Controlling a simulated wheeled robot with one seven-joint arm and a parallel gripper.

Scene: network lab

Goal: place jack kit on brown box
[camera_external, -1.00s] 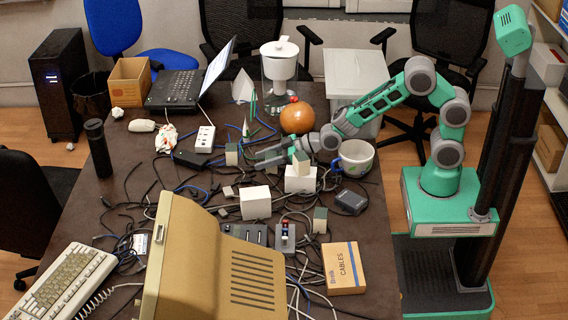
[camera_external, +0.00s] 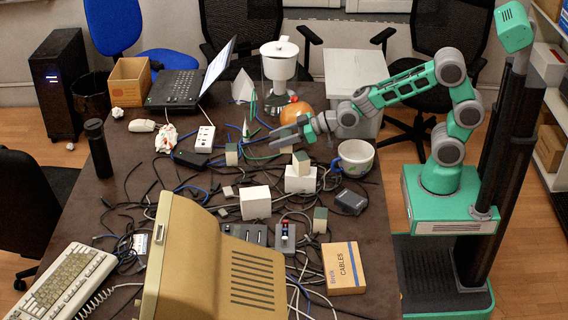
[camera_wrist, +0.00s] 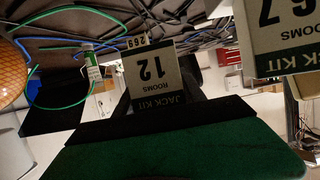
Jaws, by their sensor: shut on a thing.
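My gripper (camera_external: 280,140) is above the table, left of the orange pumpkin. In the wrist view a small jack kit marked 12 (camera_wrist: 158,75) is at its dark finger pad, its lower part hidden; I take this as the held one. It is hard to make out in the external view. A second jack kit marked 67 (camera_wrist: 285,35) is close at the upper right. Small grey-green kits stand on the table (camera_external: 231,157), on a white box (camera_external: 301,162), and near the front (camera_external: 320,222). A tan-brown box labelled CABLES (camera_external: 343,270) lies at the front right.
An open brown carton (camera_external: 130,82) stands at the back left. The orange pumpkin (camera_external: 297,113), white pitcher (camera_external: 280,66) and mug (camera_external: 356,157) are near the arm. Cables cover the middle. A beige monitor (camera_external: 200,260) stands in front.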

